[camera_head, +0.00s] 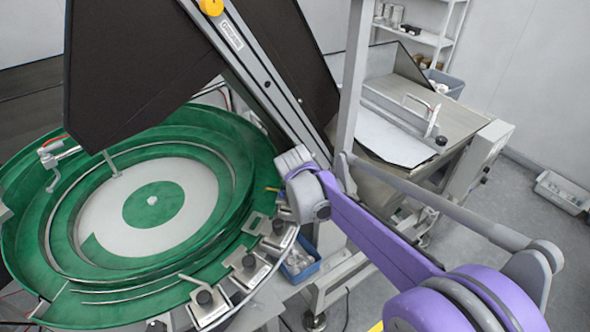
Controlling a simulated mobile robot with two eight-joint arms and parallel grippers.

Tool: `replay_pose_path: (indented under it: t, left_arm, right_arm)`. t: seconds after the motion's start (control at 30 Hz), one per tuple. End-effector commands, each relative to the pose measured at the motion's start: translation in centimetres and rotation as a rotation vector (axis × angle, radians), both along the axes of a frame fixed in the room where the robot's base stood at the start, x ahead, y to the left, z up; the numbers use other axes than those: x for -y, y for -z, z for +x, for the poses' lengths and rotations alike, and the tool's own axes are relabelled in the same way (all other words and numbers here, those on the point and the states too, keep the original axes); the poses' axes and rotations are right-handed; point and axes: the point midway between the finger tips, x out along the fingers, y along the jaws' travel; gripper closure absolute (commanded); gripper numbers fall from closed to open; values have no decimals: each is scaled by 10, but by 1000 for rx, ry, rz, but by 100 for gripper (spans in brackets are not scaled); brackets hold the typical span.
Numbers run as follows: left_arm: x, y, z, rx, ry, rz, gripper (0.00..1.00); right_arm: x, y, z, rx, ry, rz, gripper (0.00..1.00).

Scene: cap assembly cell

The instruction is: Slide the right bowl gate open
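A green feeder bowl (235,150) with a pale, ringed floor fills the left side. Large dark panels stand tilted above it: one (140,60) on the left and another (275,35) beyond a slanting metal rail (245,60). The rail carries a small label and a yellow knob (211,6). These panels look like the gate, but I cannot tell for sure which part slides. My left gripper is not in view.
Several metal blocks with black knobs, one of them a near block (208,306), line the bowl's right rim. A metal hopper (470,125) with a handled lid stands at the right behind an upright post (352,80).

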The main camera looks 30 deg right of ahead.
Motion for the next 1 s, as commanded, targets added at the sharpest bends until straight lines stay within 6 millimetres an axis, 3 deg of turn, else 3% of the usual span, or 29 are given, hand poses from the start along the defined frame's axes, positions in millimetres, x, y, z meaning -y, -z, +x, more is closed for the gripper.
replay_pose_path:
  t: [0.83, 1.0]
  left_arm:
    - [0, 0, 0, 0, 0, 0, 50]
    - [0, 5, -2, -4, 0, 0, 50]
  right_arm:
    - [0, 0, 0, 0, 0, 0, 100]
    - [0, 8, 0, -1, 0, 0, 100]
